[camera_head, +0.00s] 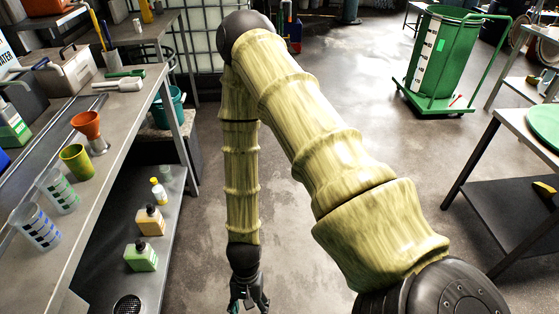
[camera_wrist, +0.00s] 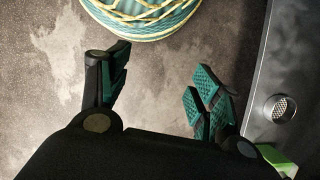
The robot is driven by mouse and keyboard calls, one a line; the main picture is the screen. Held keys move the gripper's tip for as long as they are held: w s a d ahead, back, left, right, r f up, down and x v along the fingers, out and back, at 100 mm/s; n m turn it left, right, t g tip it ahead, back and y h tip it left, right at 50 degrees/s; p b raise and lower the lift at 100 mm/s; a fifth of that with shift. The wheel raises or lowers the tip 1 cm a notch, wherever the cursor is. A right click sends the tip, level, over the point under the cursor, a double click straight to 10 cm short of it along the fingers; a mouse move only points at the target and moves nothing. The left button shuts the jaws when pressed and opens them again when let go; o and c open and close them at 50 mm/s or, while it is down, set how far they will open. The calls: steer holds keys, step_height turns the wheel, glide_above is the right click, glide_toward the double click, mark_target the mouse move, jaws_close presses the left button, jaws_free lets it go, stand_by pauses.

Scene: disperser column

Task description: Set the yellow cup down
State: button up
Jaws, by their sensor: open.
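The yellow cup, an olive-yellow cup (camera_head: 76,160), stands upright on the grey workbench (camera_head: 92,128) at the left in the head view. It stands between an orange funnel-topped item and clear cups. The cup does not show in the wrist view. My gripper (camera_head: 248,298) hangs low over the floor, to the right of the bench and well apart from the cup. In the wrist view my gripper (camera_wrist: 160,88) has its fingers spread, with only floor between them.
Bottles (camera_head: 150,220) stand on the bench's lower shelf, whose edge (camera_wrist: 258,75) is beside my gripper. A striped teal-and-yellow round object (camera_wrist: 140,15) lies ahead of the fingers. A green drum on a cart (camera_head: 440,60) stands back right. The middle floor is clear.

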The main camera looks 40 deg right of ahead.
steer(key=s+d+f+n+t+h, duration=0.2)
steer(key=s+d+n, duration=0.4)
steer(key=n, duration=0.3)
steer(key=shift+f+t, duration=0.6)
steer(key=shift+f, duration=0.15)
